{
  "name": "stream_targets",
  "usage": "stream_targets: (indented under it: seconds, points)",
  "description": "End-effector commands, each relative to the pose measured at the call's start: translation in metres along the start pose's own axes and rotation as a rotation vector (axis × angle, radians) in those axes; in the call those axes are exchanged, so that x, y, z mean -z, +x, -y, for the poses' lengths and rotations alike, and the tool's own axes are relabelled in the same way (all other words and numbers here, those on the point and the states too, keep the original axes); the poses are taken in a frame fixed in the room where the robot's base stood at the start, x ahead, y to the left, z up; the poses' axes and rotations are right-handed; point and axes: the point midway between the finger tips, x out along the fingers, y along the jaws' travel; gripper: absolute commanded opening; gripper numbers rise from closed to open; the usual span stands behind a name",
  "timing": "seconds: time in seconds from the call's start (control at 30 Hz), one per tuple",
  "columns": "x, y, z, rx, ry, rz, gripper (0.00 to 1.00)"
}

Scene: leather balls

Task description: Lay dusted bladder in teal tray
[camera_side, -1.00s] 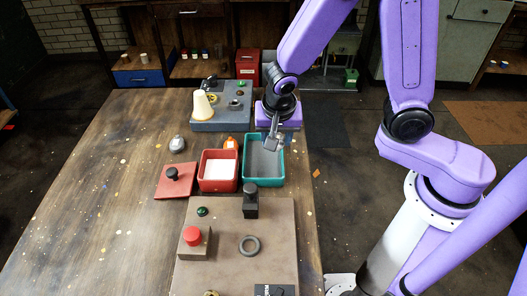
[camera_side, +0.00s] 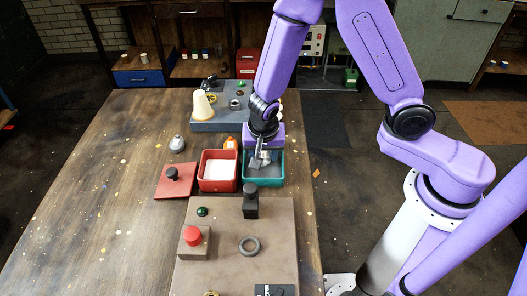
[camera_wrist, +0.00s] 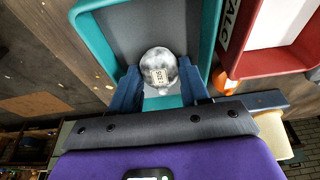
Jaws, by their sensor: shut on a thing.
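A pale, powdery grey bladder (camera_wrist: 160,66) with a small printed label sits between my gripper's fingertips in the wrist view. My gripper (camera_wrist: 161,84) is shut on it. In the side view my gripper (camera_side: 260,160) points down over the back left part of the teal tray (camera_side: 279,183), and the bladder is mostly hidden there. The tray has a grey floor and also shows in the wrist view (camera_wrist: 98,58). The tray floor in view is bare. Whether the bladder touches it, I cannot tell.
A red talc tray (camera_side: 218,187) with white powder stands just left of the teal tray. A red lid (camera_side: 165,188) with a black knob, a grey bulb-like object (camera_side: 177,144) and a small orange item (camera_side: 230,143) are nearby. A black post (camera_side: 250,205) stands in front.

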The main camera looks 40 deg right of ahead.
Motion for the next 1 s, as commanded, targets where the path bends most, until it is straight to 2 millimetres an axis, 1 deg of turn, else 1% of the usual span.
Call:
stream_targets:
  seconds: [0.3, 0.33, 0.37, 0.4, 0.77, 0.87, 1.0]
  points:
    - [0.0, 0.003, 0.0, -0.001, -0.001, 0.0, 0.15]
    - [-0.001, 0.004, 0.0, -0.001, 0.0, 0.0, 0.48]
    - [0.0, 0.003, 0.0, 0.0, 0.001, 0.0, 0.58]
    - [0.0, 0.003, 0.0, 0.0, 0.001, 0.0, 0.71]
    - [0.0, 0.001, 0.0, 0.001, -0.001, -0.001, 0.71]
    - [0.0, -0.005, 0.001, 0.003, 0.0, -0.001, 0.71]
    - [0.001, -0.021, 0.002, 0.006, 0.002, -0.004, 0.71]
